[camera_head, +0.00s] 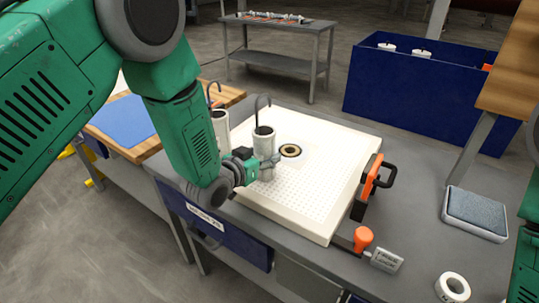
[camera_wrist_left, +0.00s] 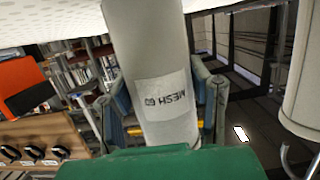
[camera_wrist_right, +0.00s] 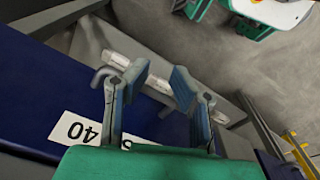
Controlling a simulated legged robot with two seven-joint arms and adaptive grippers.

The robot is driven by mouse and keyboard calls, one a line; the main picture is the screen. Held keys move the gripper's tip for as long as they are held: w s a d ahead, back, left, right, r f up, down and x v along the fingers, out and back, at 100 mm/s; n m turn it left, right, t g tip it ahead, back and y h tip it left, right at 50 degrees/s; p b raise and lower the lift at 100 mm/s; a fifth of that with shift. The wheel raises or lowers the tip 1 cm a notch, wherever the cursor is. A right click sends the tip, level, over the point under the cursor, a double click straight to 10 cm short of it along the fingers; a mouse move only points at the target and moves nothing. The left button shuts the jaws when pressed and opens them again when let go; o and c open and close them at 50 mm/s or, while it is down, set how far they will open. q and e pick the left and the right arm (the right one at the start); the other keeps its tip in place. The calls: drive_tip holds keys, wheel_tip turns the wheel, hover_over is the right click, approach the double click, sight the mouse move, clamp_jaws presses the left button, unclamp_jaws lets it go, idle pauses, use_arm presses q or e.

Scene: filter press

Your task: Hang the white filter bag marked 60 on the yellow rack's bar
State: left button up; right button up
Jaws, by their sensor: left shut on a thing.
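My left gripper (camera_head: 265,165) is shut around a pale filter bag (camera_head: 265,146) with a dark hook rising from its top. The bag is upright, over or on the white perforated plate (camera_head: 308,200); contact below is hidden. In the left wrist view its label reads MESH 60 (camera_wrist_left: 166,98), upside down, between the fingers. A second pale hooked bag (camera_head: 221,128) stands just left of it. My right gripper (camera_wrist_right: 160,82) is open and empty near a blue front labelled 40 (camera_wrist_right: 82,130). Yellow parts (camera_head: 88,168) show at lower left; no rack bar is identifiable.
An orange clamp (camera_head: 370,183) and orange knob (camera_head: 363,238) stand at the plate's right. A blue bin (camera_head: 420,95) stands behind. A grey pad (camera_head: 475,212) and white roll (camera_head: 453,287) lie right.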

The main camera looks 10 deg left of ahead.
sight(255, 142)
use_arm(q)
drive_tip(key=shift+a+r+p, duration=0.35)
drive_tip(key=shift+a+r, duration=0.1)
drive_tip(key=shift+a, duration=0.1)
drive_tip(key=shift+r, duration=0.3)
drive_tip(key=shift+d+r+p, duration=0.1)
drive_tip(key=shift+r+p, duration=0.15)
drive_tip(key=shift+p, duration=0.15)
drive_tip(key=shift+d+r+p, duration=0.4)
drive_tip(key=shift+d+r, duration=0.2)
drive_tip(key=shift+d+r+p, duration=0.25)
drive_tip(key=shift+r+p, duration=0.1)
drive_tip(key=shift+r, duration=0.15)
drive_tip(key=shift+a+r, duration=0.15)
drive_tip(key=shift+r, duration=0.1)
drive_tip(key=shift+a+r+p, duration=0.15)
drive_tip(key=shift+a+p, duration=0.05)
drive_tip(key=shift+p, duration=0.1)
drive_tip(key=shift+a, duration=0.45)
use_arm(e)
drive_tip(key=shift+a+r, duration=0.3)
drive_tip(key=shift+r, duration=0.7)
drive_tip(key=shift+a+r, duration=0.25)
drive_tip(key=shift+r, duration=0.75)
